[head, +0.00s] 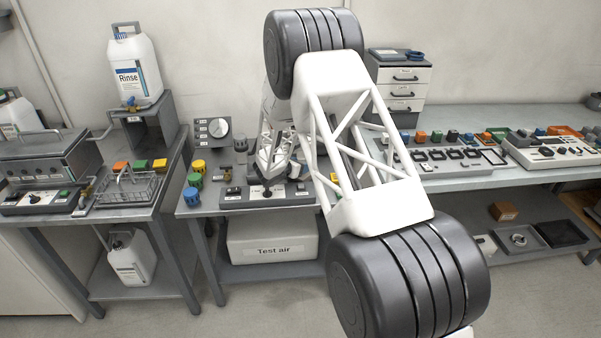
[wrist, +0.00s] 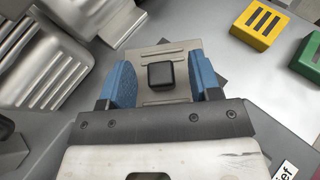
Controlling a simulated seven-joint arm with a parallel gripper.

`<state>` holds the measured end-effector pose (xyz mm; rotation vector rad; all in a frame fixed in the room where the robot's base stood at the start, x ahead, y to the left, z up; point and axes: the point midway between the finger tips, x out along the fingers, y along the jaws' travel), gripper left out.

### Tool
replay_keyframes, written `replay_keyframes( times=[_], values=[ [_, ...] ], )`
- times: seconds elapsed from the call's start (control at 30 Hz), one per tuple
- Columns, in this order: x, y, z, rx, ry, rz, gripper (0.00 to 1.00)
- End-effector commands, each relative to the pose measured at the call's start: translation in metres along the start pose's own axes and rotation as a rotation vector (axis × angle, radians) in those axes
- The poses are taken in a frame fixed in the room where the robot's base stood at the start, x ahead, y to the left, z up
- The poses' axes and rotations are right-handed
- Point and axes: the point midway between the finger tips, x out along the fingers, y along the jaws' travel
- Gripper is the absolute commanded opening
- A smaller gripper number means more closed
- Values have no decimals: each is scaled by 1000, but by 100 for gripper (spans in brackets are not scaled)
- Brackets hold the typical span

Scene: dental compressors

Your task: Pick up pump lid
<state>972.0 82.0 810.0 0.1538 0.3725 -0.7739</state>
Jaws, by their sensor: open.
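In the wrist view, a flat grey metal plate with raised ribs and a square black knob (wrist: 161,75) lies between my fingers; it looks like the pump lid. My gripper (wrist: 163,82) is open, with one blue fingertip on each side of the knob. Gaps show between the knob and both fingertips. I cannot tell how high the fingers are over the plate. In the head view my arm covers part of the middle bench, and I cannot make out the lid there.
In the wrist view, ribbed metal housings (wrist: 95,25) stand close at the left. A yellow slotted block (wrist: 259,24) and a green block (wrist: 308,57) lie at the right. In the head view, a white Test air box (head: 272,247) sits under the middle bench.

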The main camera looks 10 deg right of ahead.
Motion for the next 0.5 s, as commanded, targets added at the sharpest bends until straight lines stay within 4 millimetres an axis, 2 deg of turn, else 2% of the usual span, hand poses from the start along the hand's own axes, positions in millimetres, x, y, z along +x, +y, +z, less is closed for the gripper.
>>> replay_keyframes(
  times=[0.2,0.5],
  values=[
    [0,0,0,0,0,0,56],
    [0,0,0,0,0,0,10]
  ],
)
